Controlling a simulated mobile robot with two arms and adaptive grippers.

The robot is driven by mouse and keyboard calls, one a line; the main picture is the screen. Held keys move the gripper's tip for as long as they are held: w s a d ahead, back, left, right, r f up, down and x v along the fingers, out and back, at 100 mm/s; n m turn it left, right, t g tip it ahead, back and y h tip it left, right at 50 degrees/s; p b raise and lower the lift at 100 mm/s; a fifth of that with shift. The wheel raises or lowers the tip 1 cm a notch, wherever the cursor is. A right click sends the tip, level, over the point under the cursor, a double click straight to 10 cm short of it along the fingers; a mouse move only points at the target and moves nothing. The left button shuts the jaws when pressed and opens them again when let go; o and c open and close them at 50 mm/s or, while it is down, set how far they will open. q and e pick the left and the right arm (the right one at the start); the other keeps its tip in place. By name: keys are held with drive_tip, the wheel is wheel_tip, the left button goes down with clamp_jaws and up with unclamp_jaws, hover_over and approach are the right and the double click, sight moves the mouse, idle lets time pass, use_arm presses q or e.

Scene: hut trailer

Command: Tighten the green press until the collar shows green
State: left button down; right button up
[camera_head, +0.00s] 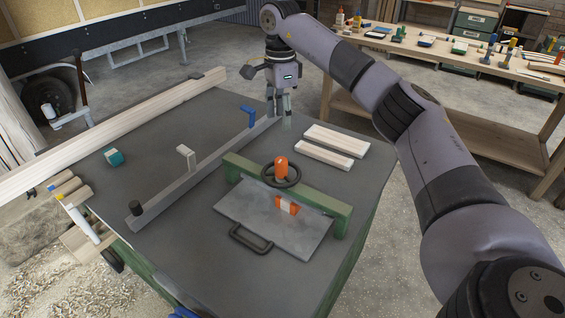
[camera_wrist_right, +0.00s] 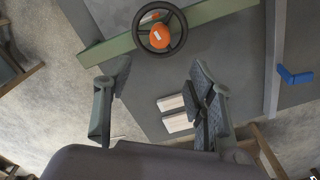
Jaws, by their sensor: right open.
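The green press (camera_head: 240,166) is a green beam across the dark table, with a black handwheel (camera_head: 293,180) around an orange upright knob (camera_head: 281,166). In the right wrist view the black handwheel (camera_wrist_right: 140,31) and orange hub (camera_wrist_right: 159,36) show at the top. An orange and pale block (camera_head: 287,205) sits at the beam's front, above a grey metal plate (camera_head: 265,222). I cannot tell which part is the collar; no bright green shows there. My right gripper (camera_head: 283,108) is open and empty, pointing down beyond the press near the table's far edge. My left gripper is out of view.
A long grey fence (camera_head: 205,165) with a white and a blue clamp (camera_head: 248,112) crosses the table. Two pale boards (camera_head: 335,139) lie right of my gripper. A long timber (camera_head: 120,130) lies along the left edge, near a teal block (camera_head: 114,157). A workbench (camera_head: 470,62) stands behind.

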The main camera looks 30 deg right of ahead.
sight(281, 159)
wheel_tip(281, 159, down, 16)
drive_tip(key=p, duration=0.3)
drive_tip(key=shift+r, duration=0.25)
drive_tip(key=c, duration=1.1)
drive_tip(key=shift+c, duration=0.2)
